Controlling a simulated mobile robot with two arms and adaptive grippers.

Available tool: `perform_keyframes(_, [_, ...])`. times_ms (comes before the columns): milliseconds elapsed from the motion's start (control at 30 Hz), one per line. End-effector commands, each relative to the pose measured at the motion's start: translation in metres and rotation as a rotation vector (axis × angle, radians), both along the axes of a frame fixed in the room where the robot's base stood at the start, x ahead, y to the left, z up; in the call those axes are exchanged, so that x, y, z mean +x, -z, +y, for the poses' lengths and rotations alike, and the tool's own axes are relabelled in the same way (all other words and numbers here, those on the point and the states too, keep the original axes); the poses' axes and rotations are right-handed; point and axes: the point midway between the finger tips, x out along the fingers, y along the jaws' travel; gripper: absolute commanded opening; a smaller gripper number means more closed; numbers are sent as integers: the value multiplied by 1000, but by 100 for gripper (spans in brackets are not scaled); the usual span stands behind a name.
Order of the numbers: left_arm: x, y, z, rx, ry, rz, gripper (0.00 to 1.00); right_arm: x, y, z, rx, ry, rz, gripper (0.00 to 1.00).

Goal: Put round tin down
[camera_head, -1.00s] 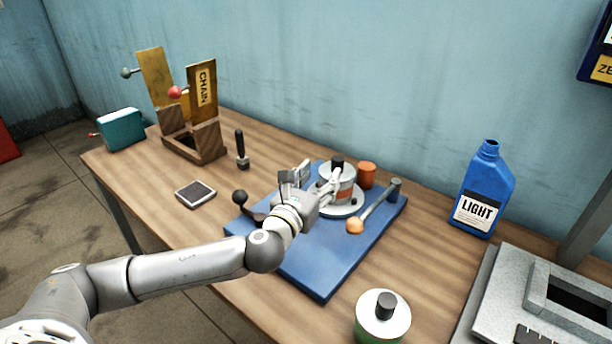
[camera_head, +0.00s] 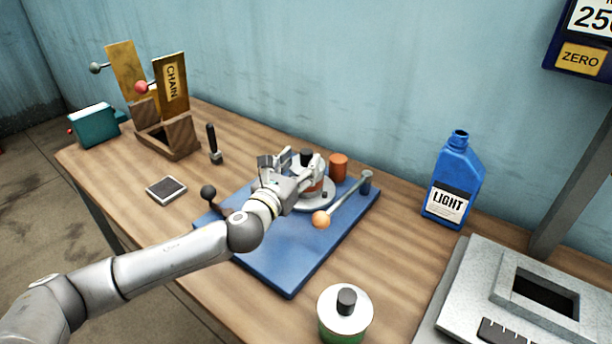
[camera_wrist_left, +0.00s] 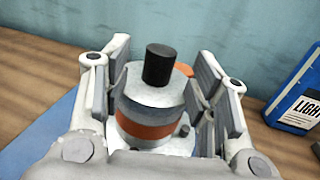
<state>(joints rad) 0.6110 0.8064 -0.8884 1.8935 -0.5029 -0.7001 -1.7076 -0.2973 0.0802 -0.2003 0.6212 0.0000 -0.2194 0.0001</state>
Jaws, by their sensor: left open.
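The round tin (camera_wrist_left: 150,108) is a silvery tin with an orange band and a black cap. It stands upright on a round pale plate (camera_head: 316,205) on the blue board (camera_head: 290,268). In the head view my left gripper (camera_head: 296,170) partly hides it. In the left wrist view my left gripper (camera_wrist_left: 158,90) is open, with its finger pads on either side of the tin. A small gap shows at the right pad; contact at the left pad is hard to tell. My right gripper is not in view.
An orange cup (camera_head: 338,166) and a ball-ended lever (camera_head: 345,202) are close to the tin. A green-banded tin (camera_head: 344,312) stands at the front. A blue LIGHT bottle (camera_head: 453,180) and grey scale (camera_head: 530,300) are on the right. A wooden CHAIN box (camera_head: 167,135) is at the left.

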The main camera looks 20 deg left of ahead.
Motion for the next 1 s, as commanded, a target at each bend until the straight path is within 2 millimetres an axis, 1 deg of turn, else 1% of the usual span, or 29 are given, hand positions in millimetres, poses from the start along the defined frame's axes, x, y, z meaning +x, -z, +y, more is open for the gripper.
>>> perform_keyframes(100, [17,0,-2,-1,-1,-1,53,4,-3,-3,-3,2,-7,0])
perform_keyframes(200, [29,1,-4,-1,-1,0,53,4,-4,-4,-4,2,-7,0])
perform_keyframes(300, [36,1,-5,-1,-1,0,53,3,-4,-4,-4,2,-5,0])
perform_keyframes(400, [40,2,-5,0,-2,1,53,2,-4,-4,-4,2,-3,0])
perform_keyframes(600, [40,2,-5,0,-1,1,53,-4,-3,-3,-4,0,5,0])
perform_keyframes(1000, [39,2,-4,0,-1,1,2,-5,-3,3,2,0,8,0])
